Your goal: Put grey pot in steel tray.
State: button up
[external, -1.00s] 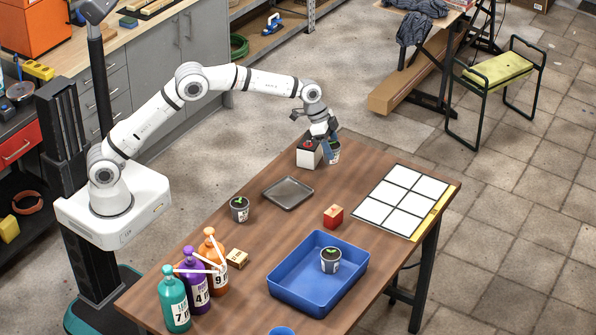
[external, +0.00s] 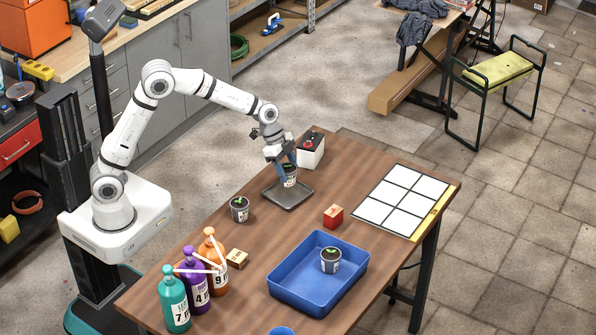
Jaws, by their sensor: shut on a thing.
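A small grey pot (external: 290,181) with a dark top, some green and a pale label is between the fingers of my gripper (external: 286,168). My gripper is shut on it and points down, hiding part of its upper side. The pot is upright over the far part of the steel tray (external: 292,203), a shallow square tray on the wooden table. I cannot tell whether the pot's base touches the tray floor or hangs just above it.
Another potted seedling (external: 239,209) stands left of the tray. A third pot (external: 330,261) stands in the blue bin (external: 291,292). A white and black box (external: 311,152) is behind the tray; a red block (external: 333,216) is to its right. Numbered bottles (external: 174,305) stand front left.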

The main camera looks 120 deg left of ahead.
jog(key=shift+f, duration=2.05)
jog(key=shift+f, duration=0.1)
jog(key=shift+f+b, duration=0.15)
jog(key=shift+b, duration=0.15)
jog(key=o, duration=1)
jog(key=shift+o, duration=0.2)
jog(key=shift+r, duration=0.25)
jog(key=shift+r+p, duration=0.25)
jog(key=shift+p, duration=0.05)
jog(key=v, duration=1.1)
jog(key=shift+s+r, duration=0.15)
jog(key=shift+r, duration=0.1)
